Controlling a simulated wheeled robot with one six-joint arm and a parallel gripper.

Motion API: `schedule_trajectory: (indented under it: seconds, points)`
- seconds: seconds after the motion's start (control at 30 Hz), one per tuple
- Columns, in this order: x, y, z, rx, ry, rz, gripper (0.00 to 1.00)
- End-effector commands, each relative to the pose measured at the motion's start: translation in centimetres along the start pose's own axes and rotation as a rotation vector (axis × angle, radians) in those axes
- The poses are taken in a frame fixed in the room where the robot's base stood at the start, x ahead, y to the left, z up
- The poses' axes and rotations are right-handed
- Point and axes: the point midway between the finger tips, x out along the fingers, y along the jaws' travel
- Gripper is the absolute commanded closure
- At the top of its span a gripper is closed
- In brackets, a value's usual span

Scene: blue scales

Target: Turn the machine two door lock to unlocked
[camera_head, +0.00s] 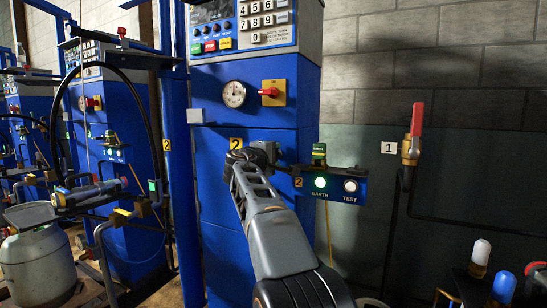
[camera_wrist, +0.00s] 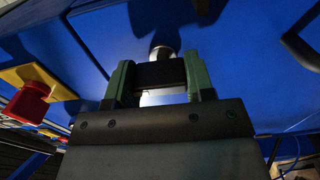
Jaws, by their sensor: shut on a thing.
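The machine two door (camera_head: 222,185) is the blue front panel of the middle cabinet, with a yellow "2" label (camera_head: 236,144). My gripper (camera_head: 266,150) reaches up to this panel, just right of the label. In the wrist view my gripper (camera_wrist: 160,82) has its two green fingers shut on the door lock (camera_wrist: 161,53). The lock shows as a round silver piece on the blue door with a dark bar between the fingers. In the head view the arm and gripper hide most of the lock, and its turn angle is hard to tell.
A red knob on a yellow plate (camera_head: 273,92) and a round gauge (camera_head: 234,94) sit above. The EARTH/TEST box (camera_head: 335,186) with a lit green lamp juts out close right of my gripper. A red-handled valve (camera_head: 414,135) is on the right wall.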

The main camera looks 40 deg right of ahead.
Motion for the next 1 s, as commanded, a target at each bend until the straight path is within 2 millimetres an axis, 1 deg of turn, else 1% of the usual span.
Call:
schedule_trajectory:
  seconds: [0.27,0.3,0.53,0.57,0.83,0.93,1.0]
  points:
    - [0.0,0.0,0.0,0.004,0.001,0.000,0.75]
    - [0.0,0.0,0.0,0.004,0.001,0.000,0.49]
    - [0.0,0.0,0.0,0.002,0.001,0.000,0.27]
    - [0.0,0.0,0.0,0.002,0.001,0.000,0.26]
    - [-0.2,0.0,0.0,0.001,0.001,0.000,0.26]
    - [-1.1,0.0,-0.1,0.001,0.001,-0.001,0.26]
    - [-2.2,0.1,-0.1,0.002,0.003,0.000,0.26]
